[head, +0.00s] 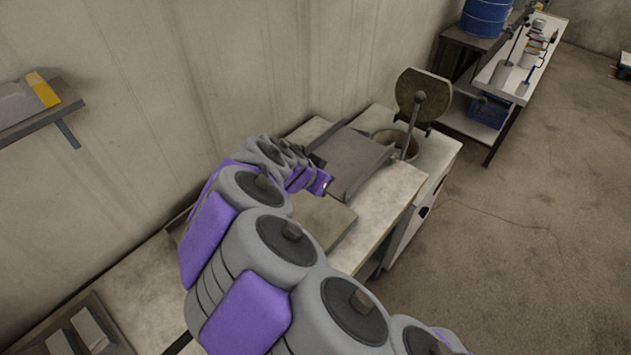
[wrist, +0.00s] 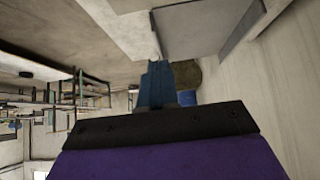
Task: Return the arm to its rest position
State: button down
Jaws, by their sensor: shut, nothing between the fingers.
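My arm, grey with purple panels, stretches over the pale bench in the head view. My gripper (head: 326,188) is at its far end, over the bench beside a grey box-like mould (head: 350,160). In the wrist view my gripper (wrist: 156,68) shows as blue fingers, shut with nothing held. A ladle (head: 413,120) with a round knob leans upright in the round pot opening (head: 395,143) behind the bench, apart from my gripper.
A round lid (head: 424,92) stands open behind the pot. A wall shelf (head: 40,108) is at the left. A side table (head: 525,60) with tools and a blue drum (head: 485,17) stand at the back right. The floor (head: 530,230) at right is clear.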

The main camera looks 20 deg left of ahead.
jog(key=s+d+r+m+g+h, duration=0.15)
jog(key=s+d+r, duration=0.25)
jog(key=d, duration=0.8)
jog(key=s+d+r+n+g, duration=0.1)
jog(key=s+d+r+g, duration=0.2)
jog(key=d, duration=0.9)
jog(key=s+d+n+g+y, duration=0.2)
jog(key=s, duration=1)
jog(key=s+d+f+n+g+y, duration=0.1)
jog(key=s+d+n+g+y, duration=0.1)
jog(key=s, duration=1.1)
jog(key=shift+s+n+g+y, duration=0.15)
jog(key=shift+n+g+y, duration=0.2)
jog(key=shift+n+g, duration=0.15)
jog(key=shift+d, duration=0.25)
